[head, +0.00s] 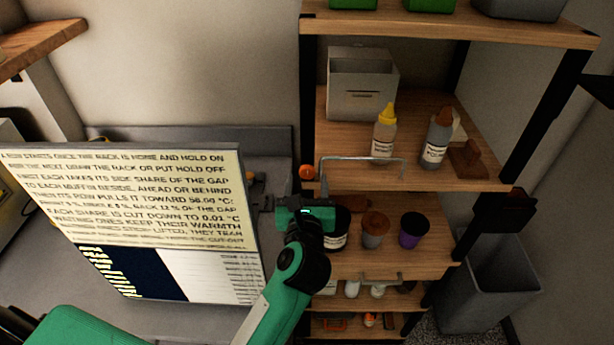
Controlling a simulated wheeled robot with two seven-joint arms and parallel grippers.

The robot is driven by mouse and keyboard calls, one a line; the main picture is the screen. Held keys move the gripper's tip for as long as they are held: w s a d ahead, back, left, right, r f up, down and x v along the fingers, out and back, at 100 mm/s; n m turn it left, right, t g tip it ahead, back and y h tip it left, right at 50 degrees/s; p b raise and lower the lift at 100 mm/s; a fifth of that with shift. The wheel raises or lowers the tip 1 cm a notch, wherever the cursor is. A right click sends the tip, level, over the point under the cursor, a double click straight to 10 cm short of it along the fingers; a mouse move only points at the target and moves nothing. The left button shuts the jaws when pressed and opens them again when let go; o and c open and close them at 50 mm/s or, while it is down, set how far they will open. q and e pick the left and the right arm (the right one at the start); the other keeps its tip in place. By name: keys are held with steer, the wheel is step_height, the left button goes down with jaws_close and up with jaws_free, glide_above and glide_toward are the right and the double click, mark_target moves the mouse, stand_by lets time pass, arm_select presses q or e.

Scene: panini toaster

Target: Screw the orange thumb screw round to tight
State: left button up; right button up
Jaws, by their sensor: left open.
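The orange thumb screw (307,172) shows as a small round knob at the left front edge of the middle shelf, beside the left end of a grey metal bar (362,159). Its turn or tightness cannot be read from here. My left gripper (304,203) is open, just below the screw in the picture, and I see no contact between them. Its fingers are small and dark, and their exact distance from the screw is hard to tell. My right gripper is not in view.
A large printed board (140,215) stands close on the left. The wooden shelf unit holds a box (361,85), two bottles (384,135) (436,140), and cups (375,230) (413,230) below. A grey bin (487,290) stands at right.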

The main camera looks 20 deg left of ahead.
arm_select(q)
steer(key=shift+x, duration=0.8)
steer(key=shift+c, duration=0.4)
steer(key=c, duration=0.9)
